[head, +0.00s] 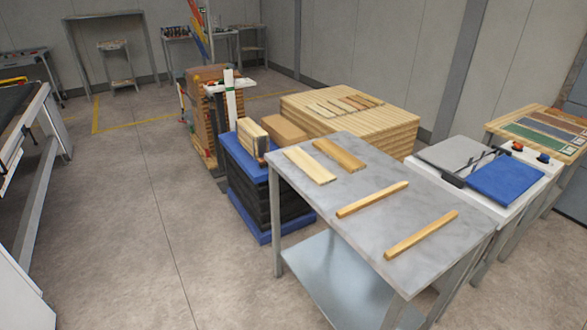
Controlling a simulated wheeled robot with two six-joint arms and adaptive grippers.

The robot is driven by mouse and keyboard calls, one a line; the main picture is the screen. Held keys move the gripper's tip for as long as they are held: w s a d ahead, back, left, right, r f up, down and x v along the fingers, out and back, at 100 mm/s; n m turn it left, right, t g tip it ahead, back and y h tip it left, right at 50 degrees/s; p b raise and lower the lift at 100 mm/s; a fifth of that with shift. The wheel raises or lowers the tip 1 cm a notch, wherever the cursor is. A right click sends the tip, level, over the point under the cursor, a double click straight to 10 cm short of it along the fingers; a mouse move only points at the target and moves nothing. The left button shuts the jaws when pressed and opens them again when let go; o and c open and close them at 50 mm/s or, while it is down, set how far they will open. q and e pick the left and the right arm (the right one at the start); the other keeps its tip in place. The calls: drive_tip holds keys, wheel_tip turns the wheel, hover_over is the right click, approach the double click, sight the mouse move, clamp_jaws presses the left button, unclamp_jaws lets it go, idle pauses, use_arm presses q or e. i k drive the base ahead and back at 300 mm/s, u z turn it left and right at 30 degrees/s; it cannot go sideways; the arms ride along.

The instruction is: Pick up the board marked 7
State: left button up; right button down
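No number 7 can be made out on any board. On the grey-topped table (300,205) lie a pale flat board (309,165) and a browner flat board (339,154) near the far left end. Two narrow yellowish strips, a nearer one (421,234) and a farther one (372,199), lie apart on the same top. Several thin boards (345,105) lie on a large wood stack (385,128) behind the table. Neither of my grippers shows in the head view.
A blue-and-black crate stack (260,205) with wooden blocks on top stands behind the table's left end. A white bench (430,170) with a blue panel (505,180) adjoins on the right. A machine (40,130) stands at far left. Open floor (150,220) lies between.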

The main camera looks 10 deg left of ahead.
sight(317, 172)
drive_tip(key=u, duration=0.7)
drive_tip(key=i, duration=0.45)
